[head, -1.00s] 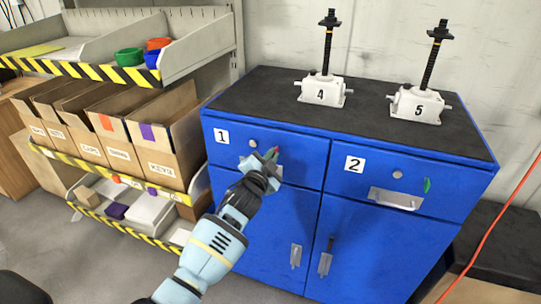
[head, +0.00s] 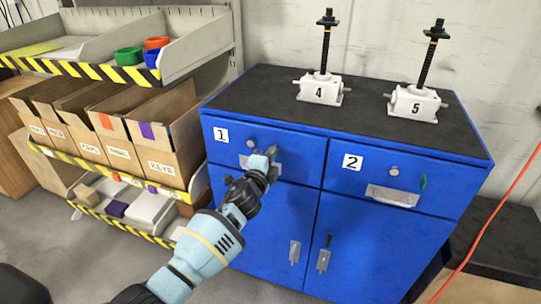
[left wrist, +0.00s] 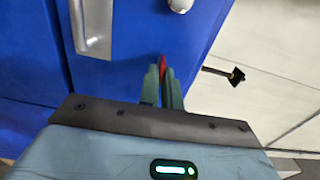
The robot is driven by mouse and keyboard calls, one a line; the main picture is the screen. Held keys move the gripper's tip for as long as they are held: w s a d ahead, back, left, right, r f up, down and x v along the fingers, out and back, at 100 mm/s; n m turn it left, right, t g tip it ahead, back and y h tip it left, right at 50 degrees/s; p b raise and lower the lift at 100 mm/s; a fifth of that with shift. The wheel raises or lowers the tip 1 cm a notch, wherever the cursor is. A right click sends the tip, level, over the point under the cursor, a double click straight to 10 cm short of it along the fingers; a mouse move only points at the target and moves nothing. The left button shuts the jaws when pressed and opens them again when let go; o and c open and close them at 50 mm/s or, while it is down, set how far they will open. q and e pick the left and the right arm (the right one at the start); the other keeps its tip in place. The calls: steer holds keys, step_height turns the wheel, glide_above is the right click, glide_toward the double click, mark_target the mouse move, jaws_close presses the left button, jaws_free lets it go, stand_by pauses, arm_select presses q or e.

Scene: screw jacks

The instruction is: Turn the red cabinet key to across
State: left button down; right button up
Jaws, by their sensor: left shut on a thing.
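The blue cabinet (head: 275,205) has a drawer marked 1 (head: 236,148) on its upper left. My left gripper (head: 271,157) is at the right part of this drawer's front, right of its handle. In the left wrist view the green-grey fingers of my left gripper (left wrist: 165,85) are shut on the red key (left wrist: 163,62), and a sliver of red shows between their tips. The key is hidden by the gripper in the head view, and I cannot tell its turn angle. My right gripper is not in view.
A silver handle (left wrist: 92,28) and a round knob (left wrist: 180,4) are close to the fingers. Drawer 2 has a green key (head: 423,182). Jack 4 (head: 320,88) and jack 5 (head: 415,103) stand on the cabinet top. A shelf with cardboard boxes (head: 150,152) is on the left.

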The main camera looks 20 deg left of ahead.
arm_select(q)
steer(key=shift+m, duration=0.3)
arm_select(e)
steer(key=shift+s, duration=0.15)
arm_select(q)
steer(key=c, duration=1.6)
jaws_free()
